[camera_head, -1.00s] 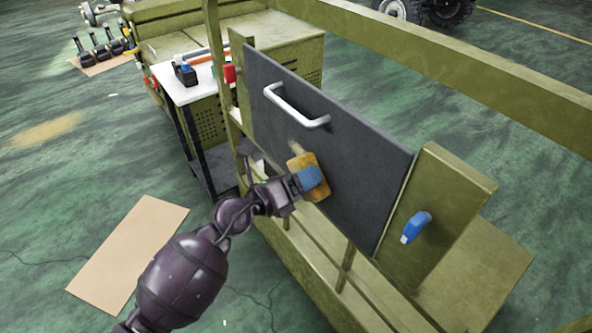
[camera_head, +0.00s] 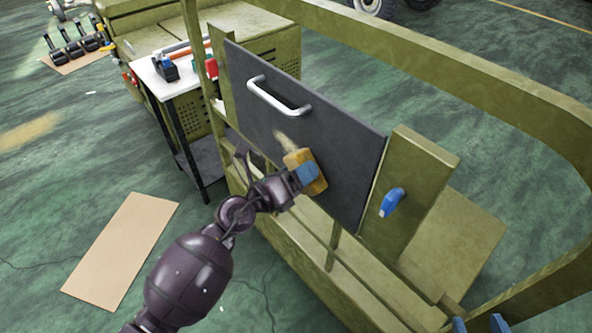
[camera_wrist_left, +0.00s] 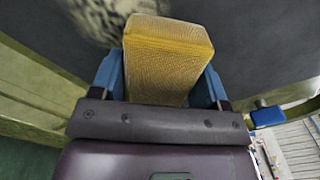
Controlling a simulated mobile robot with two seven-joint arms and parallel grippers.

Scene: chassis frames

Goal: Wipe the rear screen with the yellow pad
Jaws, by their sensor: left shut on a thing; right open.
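The rear screen (camera_head: 330,155) is a dark grey upright panel with a silver handle (camera_head: 275,98), set in an olive frame. A pale tan smudge (camera_head: 285,140) shows on it, also at the top left of the left wrist view (camera_wrist_left: 100,18). My left gripper (camera_head: 300,176) is shut on the yellow pad (camera_head: 309,170), its blue fingers on both sides of the pad (camera_wrist_left: 165,55). The pad is at the screen's face, just below and right of the smudge; its contact side is hidden. My right gripper (camera_head: 480,324) shows only two blue fingertips, apart, at the bottom edge.
A blue latch-like part (camera_head: 391,202) sticks out from the olive panel right of the screen. Olive rails (camera_head: 420,55) run behind and around. A white-topped table (camera_head: 165,82) stands back left. A cardboard sheet (camera_head: 122,250) lies on the green floor.

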